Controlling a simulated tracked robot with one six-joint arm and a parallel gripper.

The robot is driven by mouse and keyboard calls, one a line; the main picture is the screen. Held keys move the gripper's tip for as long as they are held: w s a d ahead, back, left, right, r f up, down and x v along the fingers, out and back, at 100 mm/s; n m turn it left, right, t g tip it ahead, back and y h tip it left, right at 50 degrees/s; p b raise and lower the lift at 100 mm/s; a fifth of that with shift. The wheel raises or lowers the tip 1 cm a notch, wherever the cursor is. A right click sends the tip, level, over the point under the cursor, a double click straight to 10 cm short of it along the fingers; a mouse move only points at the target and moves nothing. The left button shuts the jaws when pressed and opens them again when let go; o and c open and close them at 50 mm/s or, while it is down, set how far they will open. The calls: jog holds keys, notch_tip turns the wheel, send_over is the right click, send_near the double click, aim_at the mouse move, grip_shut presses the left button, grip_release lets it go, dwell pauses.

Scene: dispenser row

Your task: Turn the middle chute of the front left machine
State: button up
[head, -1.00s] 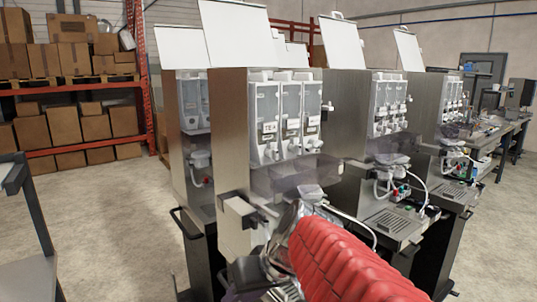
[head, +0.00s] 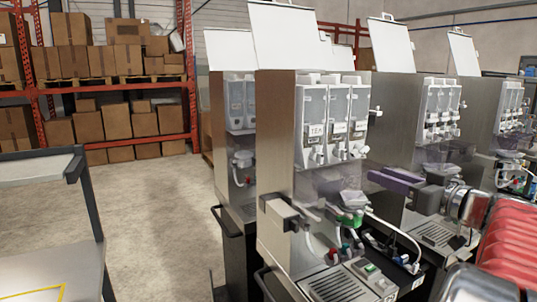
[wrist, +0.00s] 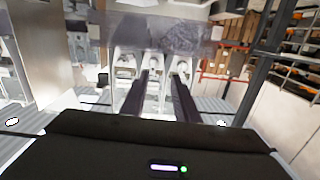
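The front left machine (head: 275,135) is a tall steel dispenser with three clear canisters in a row. Its middle canister (head: 337,108) has a small white chute (head: 339,154) at its lower end. Similar white chutes sit to either side of it. My gripper (head: 378,178) is to the right of these chutes and a little lower, apart from them in the picture. In the wrist view, my gripper's two dark purple fingers (wrist: 160,76) are spread with nothing held between them. A pale chute shape (wrist: 155,68) shows beyond the gap; which chute it is I cannot tell.
Below the chutes are a clear mixing bowl with hoses and a drip tray (head: 335,287). More dispensers (head: 436,110) stand to the right and behind. A grey cart (head: 45,220) is at the left. Open floor (head: 150,220) lies between cart and machine, with box shelves (head: 115,65) behind.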

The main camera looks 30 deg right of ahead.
aim_at(346, 154)
jog(key=shift+s+d+r+h, duration=0.3)
jog(key=shift+s+d+r, duration=0.1)
jog(key=shift+d+r, duration=0.2)
jog(key=shift+w+f, duration=0.1)
jog(key=w, duration=1.3)
jog(key=shift+w+a, duration=0.15)
jog(key=shift+w, duration=0.25)
grip_shut()
